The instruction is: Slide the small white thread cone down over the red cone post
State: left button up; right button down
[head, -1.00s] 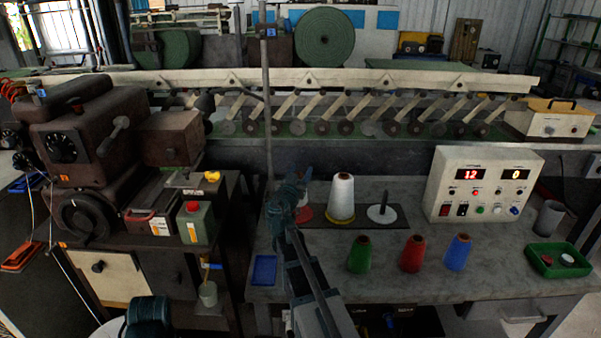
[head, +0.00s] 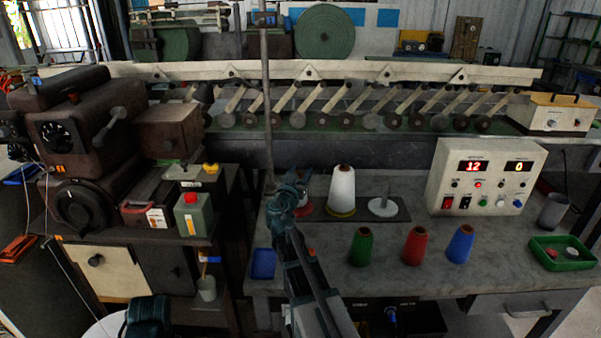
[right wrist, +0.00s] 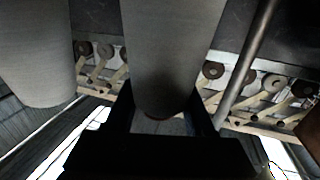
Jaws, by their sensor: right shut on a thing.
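My right gripper (head: 298,194) is shut on the small white thread cone at the left end of the dark mat. In the right wrist view the cone (right wrist: 172,45) fills the space between the fingers; in the head view the gripper hides most of it. The red base of the red cone post (head: 304,211) shows just below and behind the gripper. The post's pin is hidden, so I cannot tell how far the cone is over it.
A large white cone (head: 341,190) stands on a yellow base just right. A bare white post (head: 382,206) is beyond it. Green (head: 361,246), red (head: 414,246) and blue (head: 460,244) cones stand in front. A metal pole (head: 268,110) rises left of the gripper.

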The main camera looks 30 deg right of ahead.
jog(key=shift+f+b, duration=0.4)
jog(key=shift+f, duration=0.1)
jog(key=shift+c, duration=0.9)
grip_release()
jog(key=v, duration=1.4)
jog(key=shift+w+d, duration=0.1)
jog(key=shift+d, duration=0.1)
jog(key=x, duration=1.3)
jog(key=shift+w+d, duration=0.2)
jog(key=shift+w, duration=0.05)
jog(key=shift+a, duration=0.1)
